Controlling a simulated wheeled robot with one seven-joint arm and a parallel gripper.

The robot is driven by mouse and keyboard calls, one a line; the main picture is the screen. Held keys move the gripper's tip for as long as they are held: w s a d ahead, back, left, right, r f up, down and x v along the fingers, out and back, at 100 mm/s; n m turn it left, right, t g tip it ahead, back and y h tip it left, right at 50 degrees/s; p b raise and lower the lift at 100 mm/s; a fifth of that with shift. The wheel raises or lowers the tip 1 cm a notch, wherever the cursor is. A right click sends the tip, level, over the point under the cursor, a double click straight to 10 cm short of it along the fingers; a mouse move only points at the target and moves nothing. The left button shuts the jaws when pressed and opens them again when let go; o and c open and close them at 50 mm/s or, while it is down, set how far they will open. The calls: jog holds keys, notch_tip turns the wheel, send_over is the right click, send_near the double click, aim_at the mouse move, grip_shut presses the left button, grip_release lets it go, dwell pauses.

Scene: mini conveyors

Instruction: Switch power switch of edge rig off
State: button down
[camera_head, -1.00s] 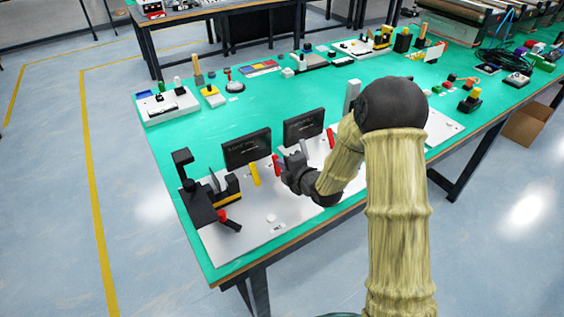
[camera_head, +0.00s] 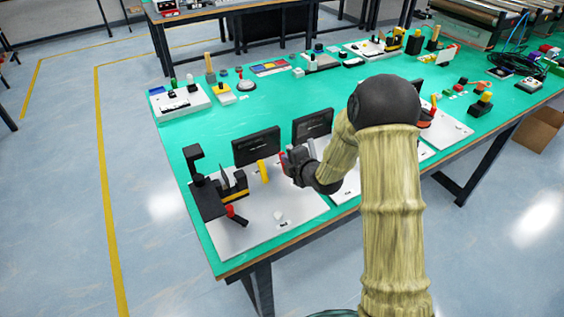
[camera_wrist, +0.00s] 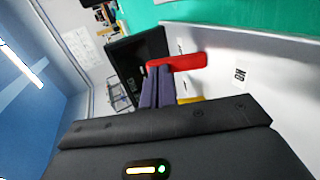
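A red lever (camera_head: 282,160) stands on the white board (camera_head: 235,238) at the table's front left, beside a yellow lever (camera_head: 263,172). In the wrist view the red lever (camera_wrist: 178,62) lies across the tips of my gripper (camera_wrist: 158,74), touching or very close. My gripper's two dark fingers are side by side and look shut, with the lever at their ends rather than clearly between them. In the head view my gripper (camera_head: 290,160) is just right of the red lever. An "ON" label (camera_wrist: 239,75) shows on the white board. I cannot tell which part is the power switch.
Black screens (camera_head: 256,146) and (camera_head: 312,125) stand behind the levers. A black device (camera_head: 205,198) with a red handle (camera_head: 236,215) is at the left.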

jog(key=shift+w+a+b, duration=0.15)
jog(key=shift+w+b, duration=0.1)
jog(key=shift+b, duration=0.2)
jog(key=shift+r, duration=0.15)
jog(key=shift+r, duration=0.1)
jog(key=shift+b, duration=0.35)
jog(key=shift+s+d+f+b, duration=0.3)
jog(key=shift+s+f+b, duration=0.15)
jog(key=shift+f, duration=0.1)
jog(key=shift+d+r, duration=0.1)
